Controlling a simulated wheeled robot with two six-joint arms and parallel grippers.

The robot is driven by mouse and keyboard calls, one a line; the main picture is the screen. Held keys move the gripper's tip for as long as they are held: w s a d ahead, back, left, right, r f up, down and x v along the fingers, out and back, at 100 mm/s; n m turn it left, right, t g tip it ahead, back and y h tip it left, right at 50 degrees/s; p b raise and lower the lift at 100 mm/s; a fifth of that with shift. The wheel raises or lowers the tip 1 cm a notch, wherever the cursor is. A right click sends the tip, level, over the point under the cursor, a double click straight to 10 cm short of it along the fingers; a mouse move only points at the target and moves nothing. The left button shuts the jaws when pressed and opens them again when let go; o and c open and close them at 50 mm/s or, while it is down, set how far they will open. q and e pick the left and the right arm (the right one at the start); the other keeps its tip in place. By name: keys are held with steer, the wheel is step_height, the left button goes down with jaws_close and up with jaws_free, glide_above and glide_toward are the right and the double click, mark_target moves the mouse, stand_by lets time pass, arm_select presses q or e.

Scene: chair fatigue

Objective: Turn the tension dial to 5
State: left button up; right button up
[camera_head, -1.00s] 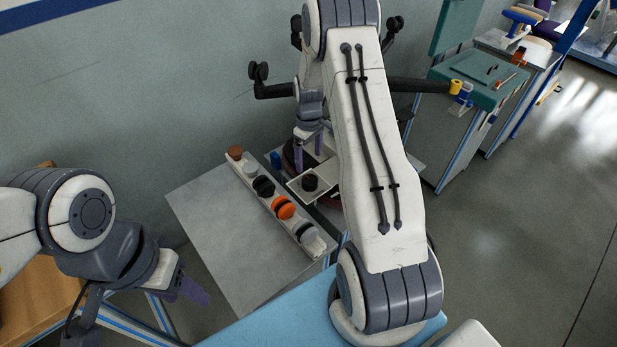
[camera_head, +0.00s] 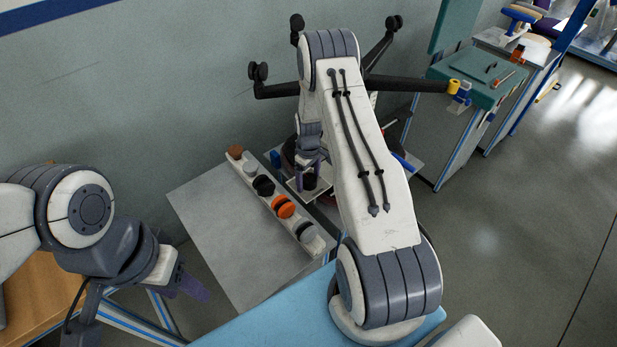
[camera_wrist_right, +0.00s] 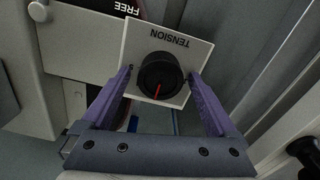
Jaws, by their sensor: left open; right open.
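The tension dial (camera_wrist_right: 158,78) is a round black knob with a red pointer line on a pale square plate (camera_wrist_right: 135,51) marked TENSION, upside down in the right wrist view. The pointer aims toward the bottom of that view, slightly left. My left gripper (camera_head: 190,286) is open and empty at lower left.
A grey table (camera_head: 225,225) holds a white rail (camera_head: 268,194) with several round knobs, including an orange one (camera_head: 283,206). A black wheeled chair base (camera_head: 400,84) stands behind my right arm.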

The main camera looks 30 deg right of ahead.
steer(key=c, duration=1.4)
steer(key=shift+m, duration=0.3)
steer(key=m+b, duration=0.1)
steer(key=m, duration=0.1)
steer(key=shift+m, duration=0.3)
steer(key=m+b, duration=0.1)
steer(key=m, duration=0.3)
steer(key=shift+d+m, duration=0.15)
steer(key=shift+m, duration=0.15)
steer(key=m+b, duration=0.1)
steer(key=m, duration=0.3)
steer(key=shift+m, duration=0.3)
steer(key=shift+s+m, duration=0.1)
steer(key=shift+m, duration=1.8)
steer(key=o, duration=1.4)
